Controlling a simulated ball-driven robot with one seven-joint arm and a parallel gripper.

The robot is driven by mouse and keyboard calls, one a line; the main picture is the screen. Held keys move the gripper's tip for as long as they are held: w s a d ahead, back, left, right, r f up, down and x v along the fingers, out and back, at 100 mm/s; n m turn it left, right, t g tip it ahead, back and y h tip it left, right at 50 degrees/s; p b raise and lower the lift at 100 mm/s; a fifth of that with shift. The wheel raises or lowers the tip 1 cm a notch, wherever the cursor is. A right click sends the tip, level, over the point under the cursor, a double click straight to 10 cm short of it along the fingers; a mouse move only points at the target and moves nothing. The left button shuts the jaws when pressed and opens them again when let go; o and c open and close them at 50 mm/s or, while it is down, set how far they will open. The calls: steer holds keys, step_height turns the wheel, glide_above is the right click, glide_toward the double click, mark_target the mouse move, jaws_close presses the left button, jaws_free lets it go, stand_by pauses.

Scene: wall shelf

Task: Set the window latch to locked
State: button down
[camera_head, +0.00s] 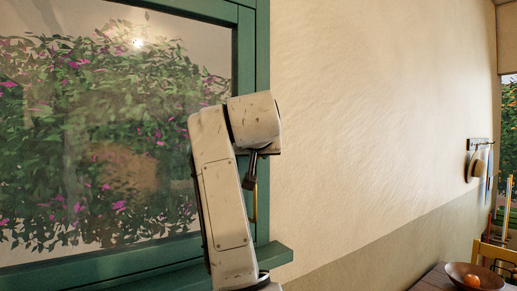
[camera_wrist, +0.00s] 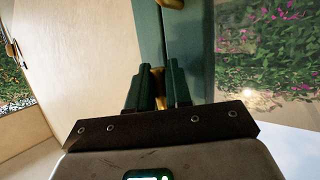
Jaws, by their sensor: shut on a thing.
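The brass window latch (camera_wrist: 158,76) shows between the two dark fingers of my gripper (camera_wrist: 160,70) in the wrist view. The gripper is shut on it, and the fingers hide much of its length. Another rounded brass piece (camera_wrist: 172,3) shows at the top edge of that view. In the head view, a thin brass strip (camera_head: 254,205) hangs against the green window frame (camera_head: 246,60), just below and beside my wrist. My arm covers part of the frame there. I cannot tell the latch's exact setting.
A green sill (camera_head: 275,256) juts out below the window. The plain wall (camera_head: 380,110) to the right is clear. Farther right are a hat (camera_head: 474,167) on a wall hook and a bowl (camera_head: 475,276) with fruit on a table.

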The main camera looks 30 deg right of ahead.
steer(key=shift+a+y, duration=0.25)
steer(key=shift+y, duration=0.05)
stand_by(0.4)
steer(key=c, duration=1.1)
jaws_free()
